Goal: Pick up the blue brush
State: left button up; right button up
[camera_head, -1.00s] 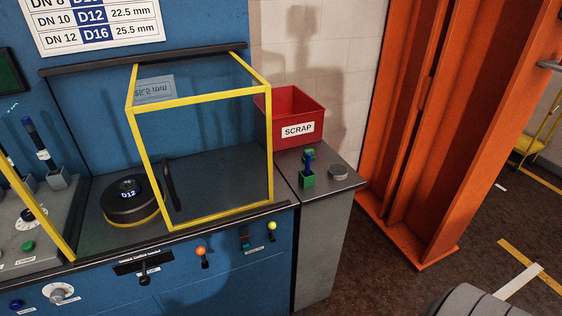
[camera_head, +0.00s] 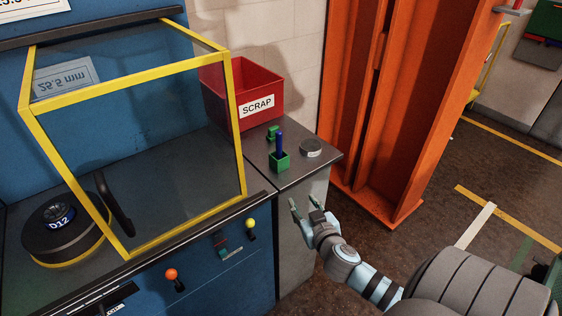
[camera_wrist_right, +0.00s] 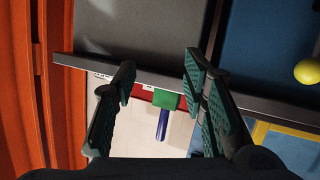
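The blue brush (camera_head: 280,143) stands upright in a small green holder (camera_head: 279,161) on the grey side cabinet's top. In the right wrist view the brush's blue handle (camera_wrist_right: 162,126) and green holder (camera_wrist_right: 165,98) show beyond and between the fingers. My right gripper (camera_head: 305,203) is open and empty, in front of the cabinet and nearer than the brush, not touching it. Its two spread fingers also show in the right wrist view (camera_wrist_right: 159,72). The brush's lower end is hidden in the holder. My left gripper is out of view.
A red SCRAP bin (camera_head: 262,88) stands behind the brush. A round grey puck (camera_head: 311,148) and another green piece (camera_head: 272,132) are close beside it. A yellow-framed clear guard (camera_head: 240,140) stands left; an orange steel column (camera_head: 390,120) rises right.

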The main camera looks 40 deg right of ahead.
aim_at(280, 144)
notch_tip(280, 144, up, 12)
jog(key=w+a+r+m+t, duration=0.1)
jog(key=w+a+t, duration=0.1)
jog(key=w+t, duration=0.1)
jog(key=x, duration=0.8)
jog(key=p+x, duration=0.1)
jog(key=x, duration=0.3)
jog(key=shift+s+d, duration=0.15)
jog(key=shift+d, duration=0.2)
jog(key=shift+f, duration=0.1)
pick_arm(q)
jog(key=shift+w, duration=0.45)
pick_arm(e)
grip_shut()
